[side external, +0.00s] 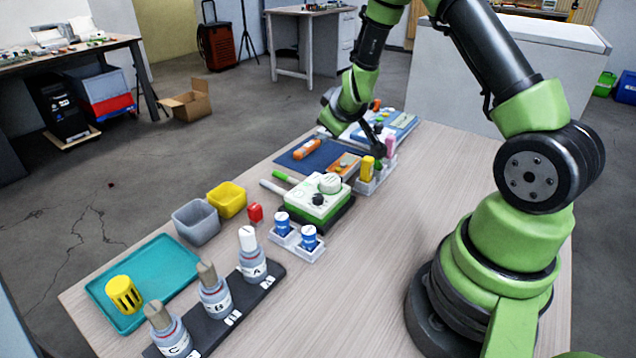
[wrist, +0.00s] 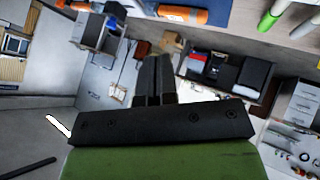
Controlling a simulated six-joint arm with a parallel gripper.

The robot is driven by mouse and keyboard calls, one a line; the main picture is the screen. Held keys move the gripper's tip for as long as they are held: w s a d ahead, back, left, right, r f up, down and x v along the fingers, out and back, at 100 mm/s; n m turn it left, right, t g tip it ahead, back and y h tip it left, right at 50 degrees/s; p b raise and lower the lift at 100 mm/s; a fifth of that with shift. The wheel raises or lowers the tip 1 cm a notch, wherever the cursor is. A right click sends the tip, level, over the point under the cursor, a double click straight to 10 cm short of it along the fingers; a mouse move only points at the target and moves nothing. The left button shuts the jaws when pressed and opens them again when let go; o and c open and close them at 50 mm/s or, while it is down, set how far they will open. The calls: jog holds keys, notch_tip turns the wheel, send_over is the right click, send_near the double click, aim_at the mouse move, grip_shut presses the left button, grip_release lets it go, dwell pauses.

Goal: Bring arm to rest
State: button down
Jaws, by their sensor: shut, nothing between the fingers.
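My green and black arm reaches over the far part of the table. My gripper (side external: 377,146) is near the blue mat and the rack with the yellow and pink items, and nothing shows in it. In the wrist view my gripper's two dark fingers (wrist: 155,62) lie together, shut, with the room's floor and furniture behind them. Whether the fingertips touch anything below cannot be told from the side view.
A blue mat (side external: 297,158) bears an orange tube (side external: 306,149). A green-white device (side external: 312,200), yellow bin (side external: 227,200), grey bin (side external: 196,221), teal tray (side external: 165,262) and labelled bottles (side external: 214,295) stand nearer. The table (side external: 365,260) is clear before my base.

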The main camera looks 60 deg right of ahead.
jog(key=s+a+r+m+t+y, duration=0.1)
jog(key=s+a+r+y, duration=0.15)
jog(key=a+r, duration=0.5)
jog(key=s+a+r+t+y, duration=0.1)
jog(key=s+a+r+y, duration=0.15)
jog(key=a+r, duration=0.5)
jog(key=s+a+r+m+y, duration=0.1)
jog(key=s+a+r, duration=0.1)
jog(key=s, duration=0.6)
jog(key=s+a+r+m+g+y, duration=0.1)
jog(key=s+a+r+y, duration=0.1)
jog(key=s+a, duration=0.3)
jog(key=s, duration=0.2)
jog(key=shift+s, duration=0.35)
